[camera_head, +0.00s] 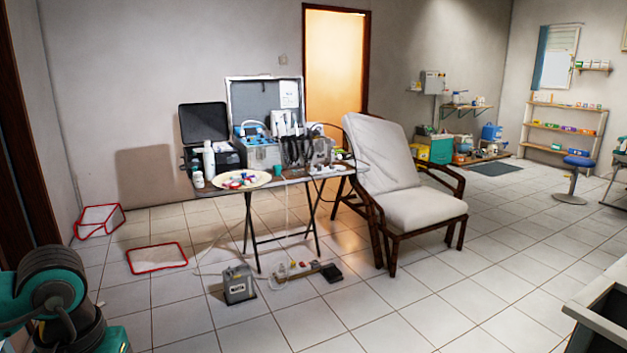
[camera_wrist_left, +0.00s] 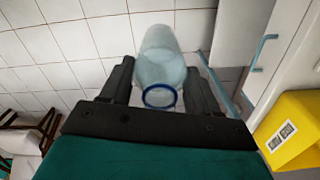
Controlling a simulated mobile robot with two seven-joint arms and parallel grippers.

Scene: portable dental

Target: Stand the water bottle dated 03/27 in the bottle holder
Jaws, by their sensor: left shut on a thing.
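In the left wrist view a clear, pale blue bottle (camera_wrist_left: 160,52) with a blue ring at its near end sits between the two fingers of my left gripper (camera_wrist_left: 160,78), which is shut on it. The bottle's date is not readable here. Tiled floor shows behind it. In the head view my left arm is at the lower left, and its gripper and the bottle do not show there. My right gripper is in neither view. I cannot make out a bottle holder in these frames.
A folding table (camera_head: 290,178) with dental equipment stands beside a reclining chair (camera_head: 425,208). A grey box (camera_head: 239,285) and red-edged frames (camera_head: 158,258) are on the floor. A yellow box (camera_wrist_left: 293,130) and a white cabinet (camera_wrist_left: 236,40) are at the wrist view's right. Open tiled floor lies in front.

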